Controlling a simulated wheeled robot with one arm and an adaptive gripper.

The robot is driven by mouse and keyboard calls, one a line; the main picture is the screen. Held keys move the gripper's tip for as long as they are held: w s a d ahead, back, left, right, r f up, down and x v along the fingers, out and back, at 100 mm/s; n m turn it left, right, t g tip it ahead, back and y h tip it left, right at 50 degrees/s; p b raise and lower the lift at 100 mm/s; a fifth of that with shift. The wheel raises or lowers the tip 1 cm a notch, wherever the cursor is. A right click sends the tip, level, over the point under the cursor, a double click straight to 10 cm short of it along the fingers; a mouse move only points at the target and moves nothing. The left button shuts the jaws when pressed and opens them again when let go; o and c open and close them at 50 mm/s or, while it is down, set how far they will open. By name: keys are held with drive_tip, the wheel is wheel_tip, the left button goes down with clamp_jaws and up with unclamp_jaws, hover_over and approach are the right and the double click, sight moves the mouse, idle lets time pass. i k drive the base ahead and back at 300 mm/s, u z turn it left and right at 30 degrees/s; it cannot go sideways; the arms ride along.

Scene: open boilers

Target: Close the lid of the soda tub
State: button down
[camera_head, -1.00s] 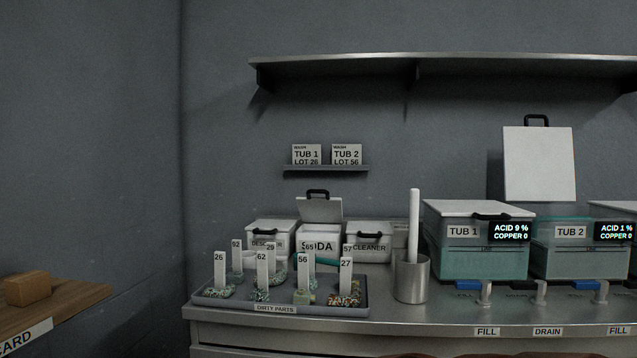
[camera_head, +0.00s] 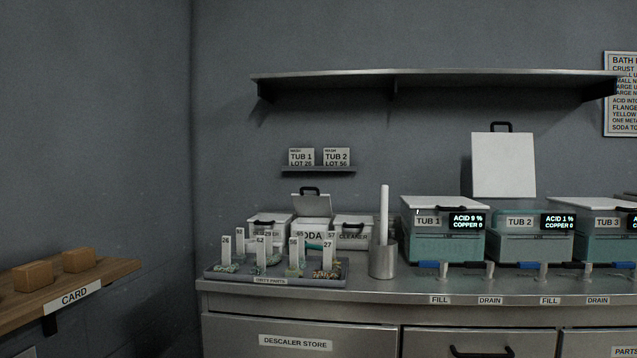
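The soda tub (camera_head: 313,235) is a small white box labelled SODA at the back of the steel counter. It stands between a descaler tub and a cleaner tub. Its white lid (camera_head: 311,206) with a black handle stands raised and tilted back behind the opening. Tagged parts in front hide some of its label and lower front. My gripper is not in view.
The dirty parts tray (camera_head: 275,282) with several tagged parts stands in front of the soda tub. The cleaner tub (camera_head: 352,233) is shut. A metal cup (camera_head: 384,262) with a white rod stands to the right. Tub 2's lid (camera_head: 503,166) stands upright. A wooden shelf (camera_head: 75,285) juts out at left.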

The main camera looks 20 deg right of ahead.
sight(317, 205)
drive_tip(key=u, duration=0.75)
drive_tip(key=i, duration=1.05)
drive_tip(key=z, duration=0.1)
